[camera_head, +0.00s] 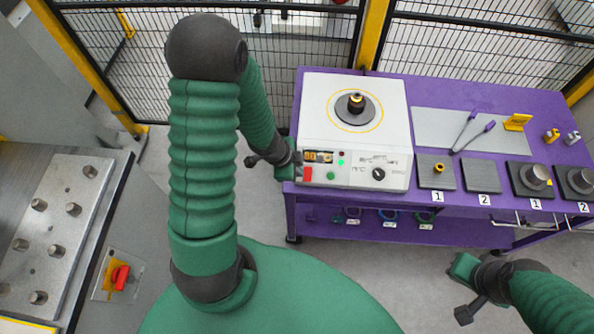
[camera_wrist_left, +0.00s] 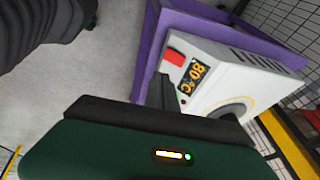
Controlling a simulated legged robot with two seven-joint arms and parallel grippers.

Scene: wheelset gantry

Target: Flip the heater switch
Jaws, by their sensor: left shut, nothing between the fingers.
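The white heater (camera_head: 352,125) stands on the left end of the purple table. Its front panel has a lit display (camera_head: 318,157), a green light and button, a black dial, and a red switch (camera_head: 306,174) at the left. The red switch (camera_wrist_left: 174,57) also shows in the left wrist view, beside a display reading about 80 °C. My left gripper (camera_head: 294,164) is shut and empty at the heater's front left corner, close to the switch. Contact with the switch cannot be told. My right gripper (camera_head: 462,268) is in front of the table, away from the heater; its fingers are unclear.
The purple table (camera_head: 440,95) also holds grey numbered plates, metal parts, purple-handled tools and a yellow sign. Coloured rings lie on its lower shelf. A mesh fence (camera_head: 455,50) stands behind. A bolted plate and a red switch on a yellow backing (camera_head: 120,277) are at left.

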